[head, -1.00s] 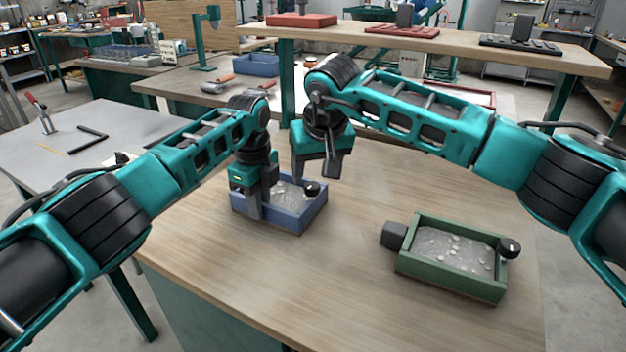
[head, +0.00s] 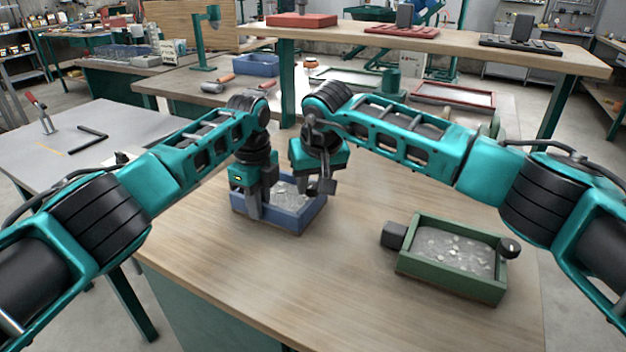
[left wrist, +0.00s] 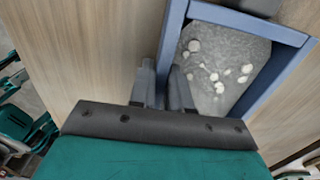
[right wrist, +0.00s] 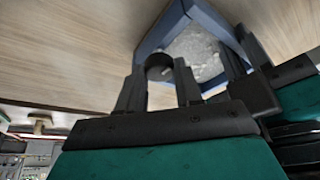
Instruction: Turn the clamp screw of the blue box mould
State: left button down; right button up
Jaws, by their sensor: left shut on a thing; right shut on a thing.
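The blue box mould (head: 283,219) stands on the wooden table, filled with grey mix and pale pebbles. My left gripper (head: 260,208) is shut on its near left wall. In the left wrist view the fingers (left wrist: 166,85) straddle the blue wall (left wrist: 172,50). My right gripper (head: 322,190) is at the mould's right side. In the right wrist view its fingers (right wrist: 158,85) are on either side of the round black clamp screw knob (right wrist: 158,62) and hold it. In the head view the right gripper hides the knob.
A green box mould (head: 445,281) with a black knob (head: 510,247) and a dark block (head: 393,235) stands to the right on the same table (head: 340,290). The table between and in front of the moulds is clear. A raised shelf (head: 440,45) stands behind.

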jog(key=c, duration=0.4)
jog(key=shift+m, duration=0.3)
jog(key=shift+a+m+h, duration=0.1)
jog(key=shift+m+h, duration=0.5)
jog(key=shift+m, duration=0.8)
jog(key=shift+a+m+h, duration=0.1)
jog(key=shift+m+h, duration=0.5)
jog(key=shift+m, duration=0.8)
jog(key=shift+d, duration=0.1)
jog(key=o, duration=1)
jog(key=shift+o, duration=0.2)
